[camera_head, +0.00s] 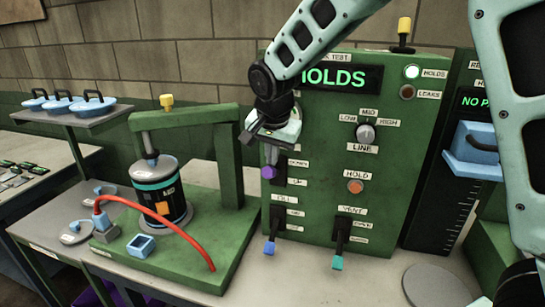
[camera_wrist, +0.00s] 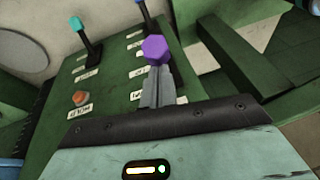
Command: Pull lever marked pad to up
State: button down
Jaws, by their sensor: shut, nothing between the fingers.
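The green test panel (camera_head: 320,215) carries a purple-knobbed lever (camera_head: 268,172) at its left edge. The lever's knob points down and out, and its title label is hidden behind my gripper, so I cannot read "pad". My gripper (camera_head: 270,150) is just above the purple knob. In the wrist view the purple knob (camera_wrist: 155,50) shows just beyond the tips of my gripper (camera_wrist: 158,82). Its fingers are shut together with nothing between them. I cannot tell whether they touch the lever.
A blue-tipped lever (camera_head: 269,247) and a teal-tipped lever (camera_head: 337,262), labelled VENT, hang below. An orange HOLD button (camera_head: 355,186) and a LINE knob (camera_head: 366,133) sit to the right. A green press frame (camera_head: 228,160) with a canister (camera_head: 160,195) stands left.

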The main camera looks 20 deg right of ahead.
jog(key=shift+s+a+f+t+h+b, duration=0.15)
jog(key=shift+s+f+t+b, duration=0.2)
jog(key=shift+b, duration=0.8)
jog(key=shift+s+a+f+t+h+b, duration=0.15)
jog(key=shift+f+b, duration=0.3)
jog(key=shift+b, duration=0.65)
jog(key=shift+s+a+f+t+h+b, duration=0.15)
jog(key=shift+f+b, duration=0.25)
jog(key=shift+b, duration=0.75)
notch_tip(320, 180, down, 6)
jog(key=s+a+t+h+b, duration=0.1)
jog(key=t+h+b, duration=0.3)
jog(key=b, duration=2.8)
jog(key=s+t, duration=0.1)
jog(key=t, duration=0.1)
jog(key=shift+s+a+n+t, duration=0.15)
jog(key=shift+a+n+t, duration=0.15)
jog(key=shift+a+t, duration=0.05)
jog(key=shift+h, duration=0.25)
jog(key=shift+r, duration=0.65)
